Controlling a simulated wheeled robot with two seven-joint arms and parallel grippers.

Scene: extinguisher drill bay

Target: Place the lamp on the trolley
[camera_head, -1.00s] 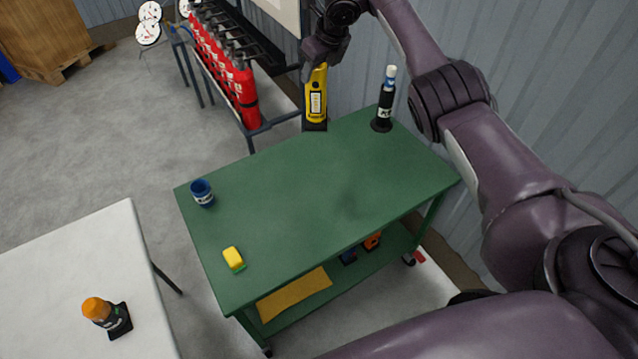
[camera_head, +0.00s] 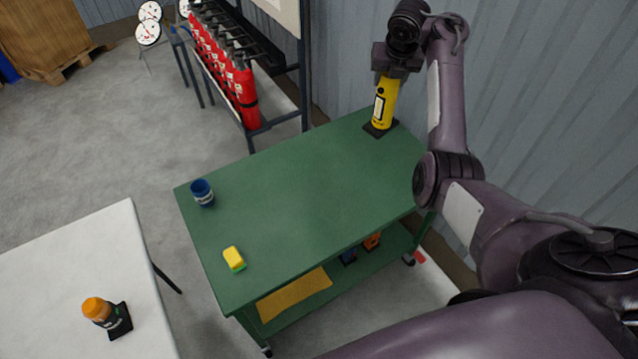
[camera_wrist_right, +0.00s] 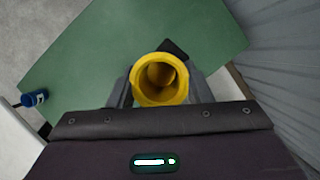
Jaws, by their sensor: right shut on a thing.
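The lamp (camera_head: 384,103) is yellow with a dark label and a square black base. My right gripper (camera_head: 388,74) is shut on its upper end and holds it upright, over the far right corner of the green trolley (camera_head: 300,180). I cannot tell whether the base touches the trolley top. In the right wrist view the lamp (camera_wrist_right: 160,96) shows as a yellow ring-shaped end between the fingers, above the green top (camera_wrist_right: 90,70). My left gripper is not in view.
A blue cup (camera_head: 202,193) and a yellow-green sponge (camera_head: 234,259) stand on the trolley's left part. Its middle is clear. Red extinguishers (camera_head: 245,90) stand behind; a corrugated wall (camera_head: 560,90) is right.

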